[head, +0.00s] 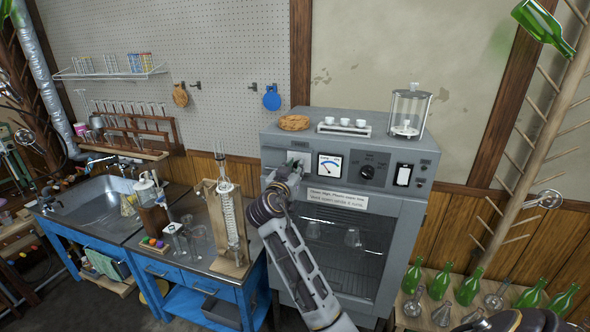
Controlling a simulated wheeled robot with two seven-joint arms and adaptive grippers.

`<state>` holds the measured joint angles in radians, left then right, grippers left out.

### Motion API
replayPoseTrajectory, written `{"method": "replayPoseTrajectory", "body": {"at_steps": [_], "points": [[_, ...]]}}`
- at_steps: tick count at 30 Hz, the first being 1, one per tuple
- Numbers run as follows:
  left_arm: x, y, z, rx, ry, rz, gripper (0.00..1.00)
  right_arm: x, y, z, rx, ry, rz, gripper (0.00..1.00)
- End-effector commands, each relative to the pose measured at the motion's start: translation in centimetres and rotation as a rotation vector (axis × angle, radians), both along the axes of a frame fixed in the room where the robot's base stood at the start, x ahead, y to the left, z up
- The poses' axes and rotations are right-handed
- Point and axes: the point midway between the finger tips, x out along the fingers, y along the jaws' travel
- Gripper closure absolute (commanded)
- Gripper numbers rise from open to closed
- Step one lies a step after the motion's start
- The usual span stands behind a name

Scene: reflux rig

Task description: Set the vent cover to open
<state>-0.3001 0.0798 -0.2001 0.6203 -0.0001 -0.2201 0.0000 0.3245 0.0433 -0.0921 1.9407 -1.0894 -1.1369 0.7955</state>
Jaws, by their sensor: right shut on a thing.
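The grey oven cabinet (411,215) stands in the middle, with a control panel along its top front. The vent cover (299,157) is a small light-grey piece at the left end of that panel, beside the dial gauge (330,165). My right gripper (287,171) reaches up from below and is shut on the vent cover. Its fingers and wrist hide the cover's lower part, so I cannot tell exactly how the cover is set. My left gripper is not in view.
On the oven top are a cork ring (294,123), a tray of small cups (344,130) and a glass jar (408,112). A glassware bench is left, green bottles (440,280) right.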

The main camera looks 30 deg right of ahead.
Motion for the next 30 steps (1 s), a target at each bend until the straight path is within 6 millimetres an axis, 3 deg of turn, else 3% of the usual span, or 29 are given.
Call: {"method": "replayPoseTrajectory", "body": {"at_steps": [30], "points": [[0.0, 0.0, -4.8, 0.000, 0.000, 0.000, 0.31, 6.0, 5.1, -0.2, 0.001, 0.000, 0.001, 1.00]]}}
